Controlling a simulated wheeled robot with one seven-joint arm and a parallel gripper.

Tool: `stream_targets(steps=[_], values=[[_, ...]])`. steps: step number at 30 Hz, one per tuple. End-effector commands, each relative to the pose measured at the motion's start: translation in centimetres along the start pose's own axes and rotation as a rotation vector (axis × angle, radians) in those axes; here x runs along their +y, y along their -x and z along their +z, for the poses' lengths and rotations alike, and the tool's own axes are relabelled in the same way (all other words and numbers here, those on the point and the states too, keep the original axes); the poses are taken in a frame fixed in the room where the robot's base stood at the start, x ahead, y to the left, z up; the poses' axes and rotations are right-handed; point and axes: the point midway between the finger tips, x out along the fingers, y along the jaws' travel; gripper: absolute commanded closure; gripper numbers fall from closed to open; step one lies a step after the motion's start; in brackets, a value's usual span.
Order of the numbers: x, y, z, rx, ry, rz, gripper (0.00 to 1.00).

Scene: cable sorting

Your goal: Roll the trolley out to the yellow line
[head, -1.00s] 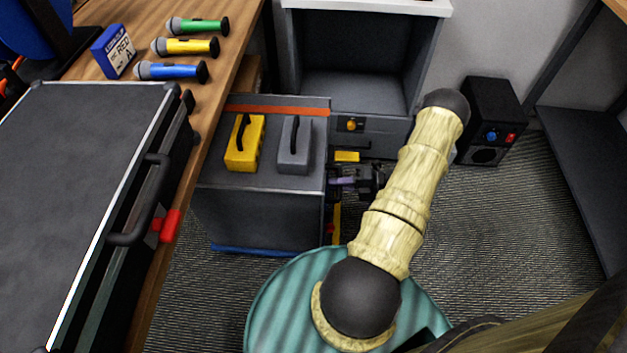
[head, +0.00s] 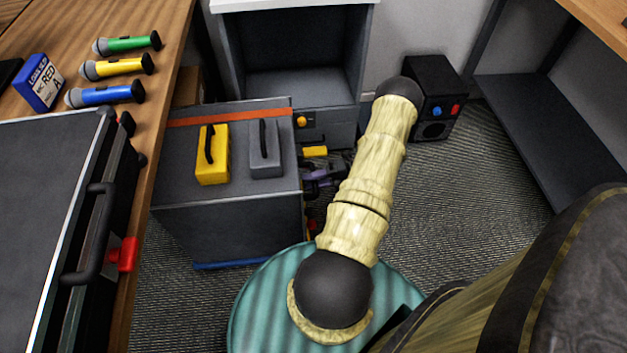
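A grey box-shaped unit (head: 240,228) with an orange stripe on top and a blue strip at its base stands beside the wooden desk; I take it for the trolley. No yellow floor line can be made out clearly; the floor along the unit's right side is mostly covered by my arm.
The desk (head: 163,130) holds three microphones, a blue box (head: 40,82) and a large dark case (head: 45,190). A grey cabinet (head: 292,85) stands behind the unit. A black speaker box (head: 433,97) and dark shelf (head: 550,130) are right. Carpet (head: 450,205) is open between.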

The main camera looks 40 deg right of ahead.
Motion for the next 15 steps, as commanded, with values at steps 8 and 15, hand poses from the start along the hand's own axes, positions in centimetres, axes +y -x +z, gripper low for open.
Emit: stream_targets(steps=[8,15], values=[[0.1,0.6,0.1,-0.002,0.002,0.001,0.64],[0.1,4.1,0.1,-0.005,0.003,-0.001,0.64]])
